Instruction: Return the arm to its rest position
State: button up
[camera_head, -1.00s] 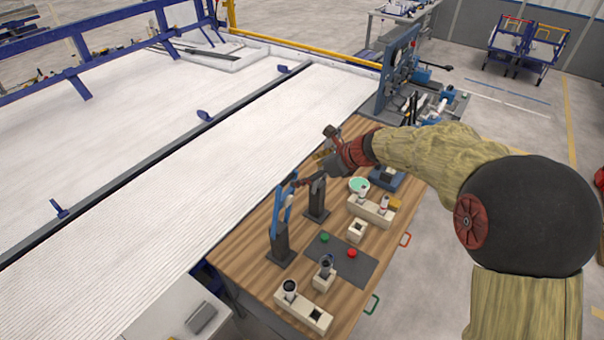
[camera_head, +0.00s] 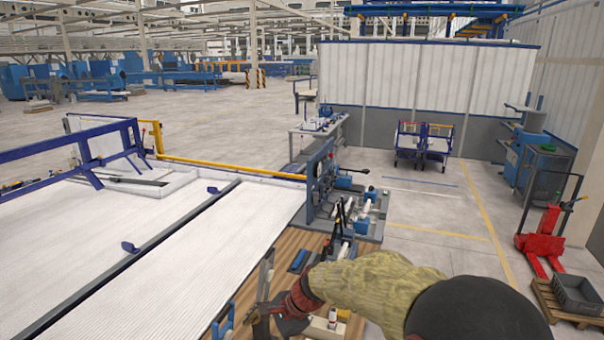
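My arm reaches in from the bottom right over the wooden table (camera_head: 284,246), with its yellowish forearm roughly level. My gripper (camera_head: 258,315) is at the arm's left end, low in the picture, above the table and beside a dark upright stand (camera_head: 265,272). The gripper is small and dark here, and I cannot see whether its fingers are open or closed. I see no pipe clearly held in it.
A pale block with a white piece (camera_head: 332,318) stands right of the gripper. A blue bracket (camera_head: 224,321) is at its left. A blue-grey machine (camera_head: 340,205) stands at the table's far end. The white ribbed surface (camera_head: 200,250) lies left.

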jog(key=s+d+f+n+t+h+b, duration=0.1)
jog(key=s+d+f+n+b, duration=0.3)
jog(key=s+d+b, duration=0.4)
jog(key=s+d+f+n+t+h+b, duration=0.2)
jog(key=s+d+f+b, duration=0.4)
jog(key=s+d+b, duration=0.3)
jog(key=s+d+f+n+t+h+b, duration=0.1)
jog(key=s+d+f+n+h+b, duration=0.2)
jog(key=s+d+b, duration=0.6)
jog(key=shift+d+f+n+t+h+b, duration=0.35)
jog(key=shift+d+f+n+b, duration=1.1)
jog(key=shift+d+b, duration=0.7)
jog(key=shift+a, duration=0.2)
